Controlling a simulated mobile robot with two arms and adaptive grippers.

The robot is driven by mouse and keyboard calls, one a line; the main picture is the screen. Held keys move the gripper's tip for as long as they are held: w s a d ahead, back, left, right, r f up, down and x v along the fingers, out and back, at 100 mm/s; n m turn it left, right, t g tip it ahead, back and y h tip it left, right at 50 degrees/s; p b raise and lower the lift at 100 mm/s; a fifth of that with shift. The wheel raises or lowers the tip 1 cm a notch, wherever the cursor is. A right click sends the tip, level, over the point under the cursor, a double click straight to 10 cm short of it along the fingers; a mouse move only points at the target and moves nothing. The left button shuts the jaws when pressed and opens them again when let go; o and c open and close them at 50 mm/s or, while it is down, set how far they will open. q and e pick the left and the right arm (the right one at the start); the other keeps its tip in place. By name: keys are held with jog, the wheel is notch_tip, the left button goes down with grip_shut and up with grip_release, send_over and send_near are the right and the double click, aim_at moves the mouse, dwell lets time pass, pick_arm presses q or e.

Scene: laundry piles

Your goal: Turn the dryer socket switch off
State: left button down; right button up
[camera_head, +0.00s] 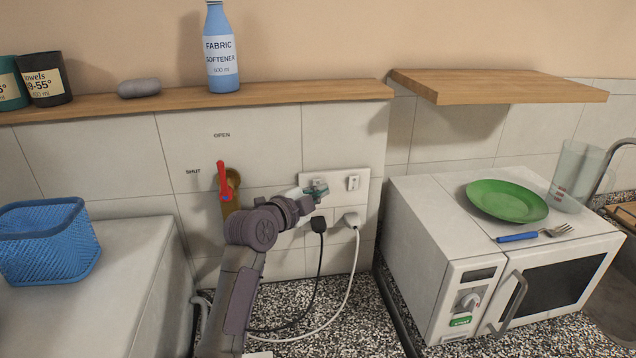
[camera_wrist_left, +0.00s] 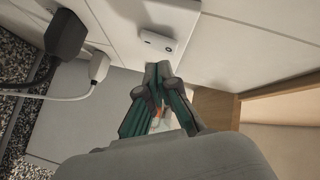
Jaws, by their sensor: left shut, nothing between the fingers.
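The white socket plate (camera_head: 361,174) is on the tiled wall below the wooden shelf. One rocker switch (camera_head: 353,183) shows on its right part. A black plug (camera_head: 318,225) and a white plug (camera_head: 351,219) sit below on the left and right. My left gripper (camera_head: 318,189) is shut and empty in front of the plate's left part, hiding what lies behind it. In the left wrist view, its tips (camera_wrist_left: 160,70) are close to the plate, beside a switch (camera_wrist_left: 158,42); contact cannot be told. The black plug (camera_wrist_left: 65,35) and white plug (camera_wrist_left: 98,66) show there too. No label shows which is the dryer's.
A red lever (camera_head: 224,180) is left of the gripper, by SHUT and OPEN labels. A microwave (camera_head: 405,215) with a green plate (camera_head: 507,200) on top stands right. A blue basket (camera_head: 45,245) is left. A fabric softener bottle (camera_head: 221,50) stands on the shelf (camera_head: 290,91).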

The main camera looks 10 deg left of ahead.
dwell(0.4)
pick_arm(q)
jog(key=shift+w+a, duration=0.2)
jog(key=shift+w, duration=0.2)
dwell(0.4)
jog(key=shift+w+r, duration=0.1)
jog(key=shift+w, duration=0.15)
dwell(0.4)
jog(key=shift+s, duration=0.1)
jog(key=shift+s+d, duration=0.2)
jog(key=shift+s, duration=0.45)
